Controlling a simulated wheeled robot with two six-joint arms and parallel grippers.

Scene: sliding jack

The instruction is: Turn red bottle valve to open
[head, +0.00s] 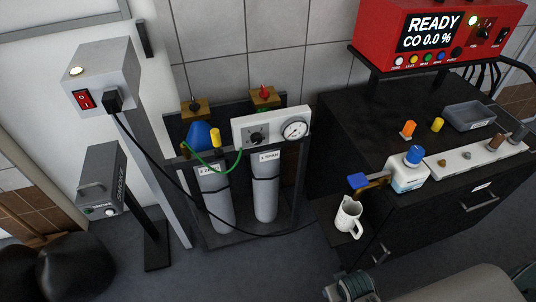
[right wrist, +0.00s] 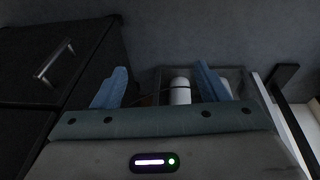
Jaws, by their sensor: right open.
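The red bottle valve (head: 264,92) is a small red knob on a brass block, above the right-hand grey bottle (head: 266,190) in a dark rack. A white panel with a dial and a round gauge (head: 294,129) partly covers the space between valve and bottle. My right gripper (right wrist: 160,86) has its two blue fingers spread wide with nothing between them. In the right wrist view, a pale bottle (right wrist: 180,91) shows beyond the fingers, apart from them. My right gripper's fingers do not show in the head view. My left gripper is not in view.
A green hose (head: 205,168) and black cable cross the rack. A black cabinet (head: 350,130) stands right, a grey post (head: 160,170) left.

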